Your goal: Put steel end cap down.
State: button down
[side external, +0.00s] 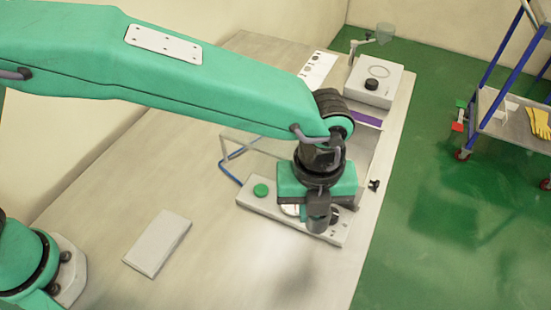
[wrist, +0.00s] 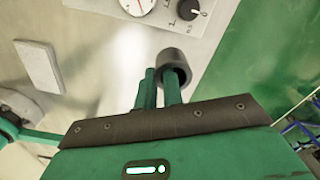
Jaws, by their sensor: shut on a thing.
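The steel end cap (wrist: 174,57) is a short dark-grey cylinder with a hollow-looking end. In the wrist view it sits at the tips of my gripper's green fingers (wrist: 158,77), which are shut on it. In the side view my gripper (side external: 317,208) points down over the near edge of the pale control panel (side external: 268,207), and the cap (side external: 318,225) shows as a grey form beneath it. The fingers are mostly hidden there. I cannot tell how high the cap is above the surface.
The panel carries a green button (side external: 261,190), a dial gauge (wrist: 136,4) and a black knob (wrist: 190,13). A clear guard stands behind it. A pale flat block (side external: 158,243) lies to the left. A white device (side external: 370,82) stands farther back. The bench (side external: 215,255) between block and panel is clear.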

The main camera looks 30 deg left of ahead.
jog(key=shift+s+a+f, duration=0.25)
jog(key=shift+s+a, duration=0.1)
jog(key=shift+s, duration=0.35)
jog(key=shift+s+a+f, duration=0.3)
jog(key=shift+s, duration=0.4)
jog(key=shift+s+a+f, duration=0.25)
jog(key=shift+s+a, duration=0.1)
jog(key=shift+s, duration=0.35)
jog(key=shift+f, duration=0.1)
jog(key=shift+f, duration=3.9)
jog(key=shift+f, duration=0.15)
jog(key=c, duration=1.5)
grip_release()
jog(key=shift+c, duration=0.2)
notch_tip(320, 180, up, 12)
